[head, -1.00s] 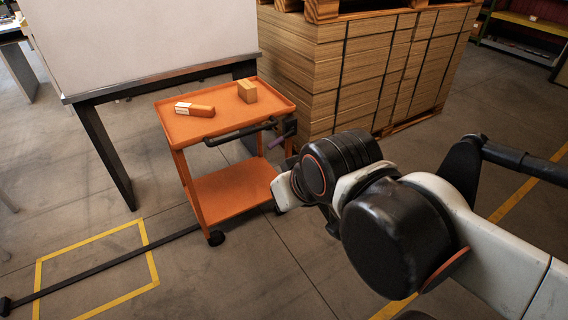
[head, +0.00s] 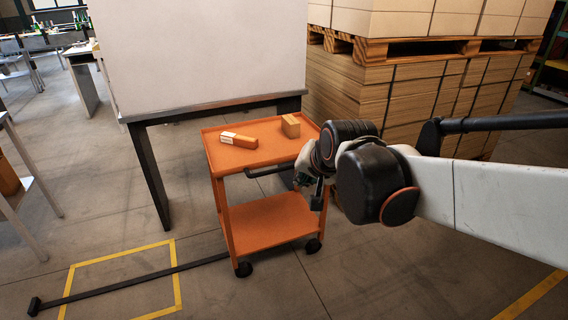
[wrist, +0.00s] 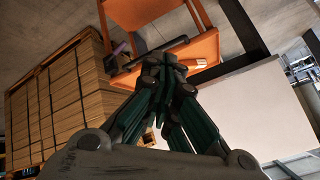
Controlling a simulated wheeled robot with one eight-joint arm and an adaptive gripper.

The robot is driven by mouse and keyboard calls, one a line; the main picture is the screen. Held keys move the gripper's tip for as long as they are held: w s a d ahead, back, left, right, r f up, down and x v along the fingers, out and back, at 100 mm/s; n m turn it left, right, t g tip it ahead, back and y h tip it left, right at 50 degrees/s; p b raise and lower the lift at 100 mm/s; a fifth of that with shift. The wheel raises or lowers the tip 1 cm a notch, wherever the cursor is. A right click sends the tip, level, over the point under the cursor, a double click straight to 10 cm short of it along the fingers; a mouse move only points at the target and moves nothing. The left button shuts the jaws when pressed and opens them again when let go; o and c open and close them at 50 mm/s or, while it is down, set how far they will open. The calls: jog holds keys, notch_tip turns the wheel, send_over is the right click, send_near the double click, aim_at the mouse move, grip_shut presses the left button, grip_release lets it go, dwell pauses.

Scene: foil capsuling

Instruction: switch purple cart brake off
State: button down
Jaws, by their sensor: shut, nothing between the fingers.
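The orange cart (head: 262,144) stands in front of the white board, its front right corner behind my arm in the head view. It also shows at the top of the wrist view (wrist: 130,15). A black handle bar (wrist: 165,50) runs along the cart's edge.
An orange-and-white box (head: 238,140) and a tan block (head: 290,126) lie on the cart's top. Stacked boards (head: 415,100) on pallets stand behind on the right. A dark floor bar (head: 130,284) crosses a yellow floor outline at left. The front floor is clear.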

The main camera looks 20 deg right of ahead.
jog(key=w+d+f+m+t, duration=0.1)
jog(key=w+d+f+m, duration=0.35)
jog(key=w, duration=0.45)
jog(key=w+d+f+m+b, duration=0.1)
jog(key=w+d+f+m, duration=0.4)
jog(key=w, duration=0.4)
jog(key=w+d+f+m+t, duration=0.1)
jog(key=w+d+f+m, duration=0.4)
jog(key=w, duration=0.5)
jog(key=w+d+f+m, duration=0.1)
jog(key=d+f+m, duration=0.2)
jog(key=f, duration=0.6)
jog(key=w+d+f+m+t+h+b, duration=0.1)
jog(key=d+f+m, duration=0.3)
jog(key=f, duration=0.6)
jog(key=w+d+f+m, duration=0.3)
jog(key=d+f, duration=0.2)
jog(key=f, duration=0.4)
jog(key=shift+d+f+t+h, duration=0.3)
jog(key=shift+d+f+h, duration=0.05)
jog(key=shift+h, duration=0.05)
jog(key=shift+m, duration=0.25)
